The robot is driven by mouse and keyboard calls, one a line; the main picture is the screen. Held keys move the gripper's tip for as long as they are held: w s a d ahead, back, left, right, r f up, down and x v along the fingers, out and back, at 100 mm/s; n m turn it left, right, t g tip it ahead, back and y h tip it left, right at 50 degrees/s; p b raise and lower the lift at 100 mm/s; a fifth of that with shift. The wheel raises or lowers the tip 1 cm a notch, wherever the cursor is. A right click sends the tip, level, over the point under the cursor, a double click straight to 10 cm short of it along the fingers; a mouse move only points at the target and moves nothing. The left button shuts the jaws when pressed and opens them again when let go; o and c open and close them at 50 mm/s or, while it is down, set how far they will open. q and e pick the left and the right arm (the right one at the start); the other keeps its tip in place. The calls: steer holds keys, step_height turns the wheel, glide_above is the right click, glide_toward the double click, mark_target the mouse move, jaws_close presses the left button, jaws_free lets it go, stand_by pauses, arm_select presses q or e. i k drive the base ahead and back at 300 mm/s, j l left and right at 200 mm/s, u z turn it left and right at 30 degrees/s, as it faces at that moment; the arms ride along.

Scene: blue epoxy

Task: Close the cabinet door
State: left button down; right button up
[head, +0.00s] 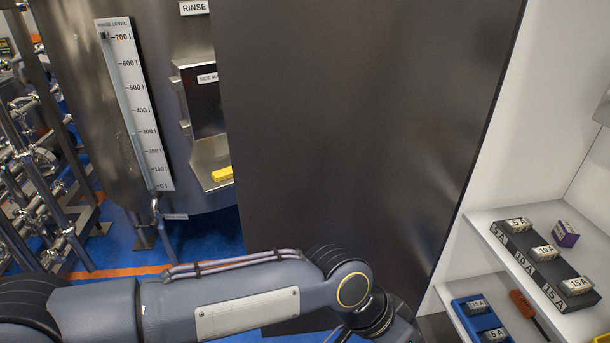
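The cabinet door (350,130) is a large dark grey panel standing open in the middle of the head view. Its right edge runs along the white cabinet interior (540,110), whose shelves show on the right. My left arm comes in from the left and crosses in front of the lower part of the door. Its wrist end is at the bottom edge, near the door's lower right. The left gripper's fingers are below the picture, and I cannot tell whether the arm touches the door. My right gripper is not in view.
A white shelf (590,228) holds a dark stepped rack (541,267) with labelled blocks and a purple box (565,234). A steel tank (85,90) and pipework (45,170) stand at left over blue floor.

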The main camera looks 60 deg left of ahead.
mark_target(357, 125)
steer(key=k+j+u, duration=0.1)
steer(key=u, duration=0.35)
steer(key=j+u, duration=0.1)
steer(key=u, duration=0.3)
steer(key=k+j+u, duration=0.1)
steer(key=u, duration=0.35)
steer(key=j+z, duration=0.15)
steer(key=j, duration=0.25)
steer(key=k+j+z, duration=0.2)
steer(key=j, duration=0.25)
steer(key=i+j+z, duration=0.1)
steer(key=j+z, duration=1.15)
steer(key=j, duration=0.15)
steer(key=j+z, duration=0.2)
steer(key=j, duration=0.25)
steer(key=k+j+z, duration=0.2)
steer(key=j, duration=0.2)
steer(key=j+z, duration=0.15)
steer(key=j, duration=0.3)
steer(key=k+j+z, duration=0.2)
steer(key=j, duration=0.2)
steer(key=k+j, duration=0.05)
